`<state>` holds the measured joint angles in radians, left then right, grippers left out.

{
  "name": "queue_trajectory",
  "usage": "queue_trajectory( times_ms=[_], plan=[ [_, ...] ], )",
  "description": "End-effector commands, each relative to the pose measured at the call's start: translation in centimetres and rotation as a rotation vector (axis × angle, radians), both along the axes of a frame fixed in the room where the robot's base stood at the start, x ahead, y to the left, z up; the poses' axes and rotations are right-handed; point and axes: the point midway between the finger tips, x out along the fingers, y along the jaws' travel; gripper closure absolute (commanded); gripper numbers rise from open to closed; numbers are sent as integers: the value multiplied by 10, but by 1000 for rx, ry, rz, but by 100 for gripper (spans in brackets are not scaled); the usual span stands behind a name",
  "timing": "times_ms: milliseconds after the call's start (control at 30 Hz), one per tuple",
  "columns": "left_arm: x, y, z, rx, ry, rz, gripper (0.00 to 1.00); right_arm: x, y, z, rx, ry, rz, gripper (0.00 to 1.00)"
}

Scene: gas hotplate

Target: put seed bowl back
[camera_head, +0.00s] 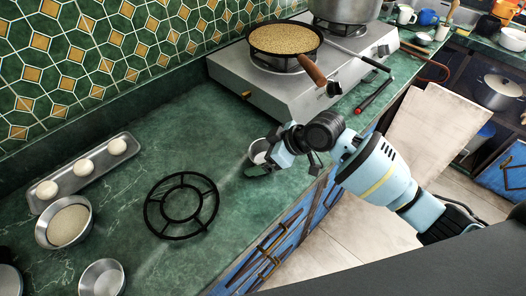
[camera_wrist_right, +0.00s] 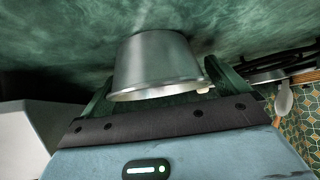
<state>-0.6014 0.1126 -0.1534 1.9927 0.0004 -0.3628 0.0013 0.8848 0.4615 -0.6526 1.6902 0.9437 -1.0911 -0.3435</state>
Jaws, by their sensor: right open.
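A small metal bowl (camera_head: 257,152) stands on the green counter just left of my right gripper (camera_head: 282,164). In the right wrist view the bowl (camera_wrist_right: 160,66) sits between the two spread fingers (camera_wrist_right: 160,92), which reach along either side of it. The gripper is open, and I cannot tell whether a finger touches the bowl. The bowl's contents are mostly hidden, so I cannot tell if it holds seeds. My left gripper is out of view.
A pan of seeds (camera_head: 286,40) stands on the steel hotplate (camera_head: 232,73), its handle pointing toward the counter's front. A black burner grate (camera_head: 150,213) lies on the counter. At left are a tray (camera_head: 84,184), a filled bowl (camera_head: 68,225) and another bowl (camera_head: 102,279).

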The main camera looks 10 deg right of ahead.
Motion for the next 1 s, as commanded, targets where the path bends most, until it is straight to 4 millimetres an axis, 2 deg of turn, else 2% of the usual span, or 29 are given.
queue_trajectory(
  times_ms=[133, 267, 700, 1000],
  plan=[
    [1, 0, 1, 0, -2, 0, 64, 0, 0, 5, 0, -2, 0, 1],
    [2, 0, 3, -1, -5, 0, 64, -6, -10, 15, 0, -2, -1, 1],
    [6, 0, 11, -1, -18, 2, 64, -39, -59, 73, -2, -1, -1, 1],
    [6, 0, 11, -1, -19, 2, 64, -48, -70, 87, 0, 1, 1, 1]
  ],
)
